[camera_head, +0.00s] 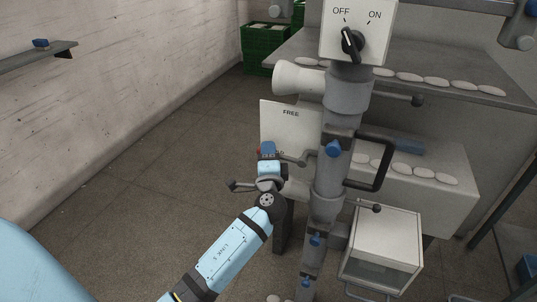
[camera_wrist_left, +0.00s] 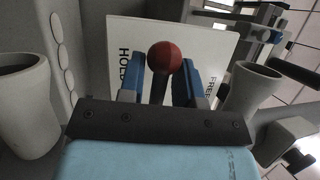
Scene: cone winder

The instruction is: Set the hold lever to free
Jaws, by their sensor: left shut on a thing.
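The hold lever has a red ball knob (camera_wrist_left: 165,57) on a dark stem, seen in the left wrist view. My left gripper (camera_wrist_left: 158,85) has its blue fingers on either side of the stem and is shut on it. Behind the knob is a white plate (camera_wrist_left: 195,50) marked HOLD and FREE, and the knob appears between the two words. In the head view my left gripper (camera_head: 267,150) is in front of the lower part of the plate (camera_head: 290,122), below the word FREE, and mostly hides the lever. My right gripper is not in view.
A grey machine post (camera_head: 346,97) with an OFF/ON switch (camera_head: 352,43) and a black handle (camera_head: 378,165) stands just right of the gripper. White cones (camera_head: 297,79) and short rods stick out nearby. The floor (camera_head: 130,150) to the left is clear.

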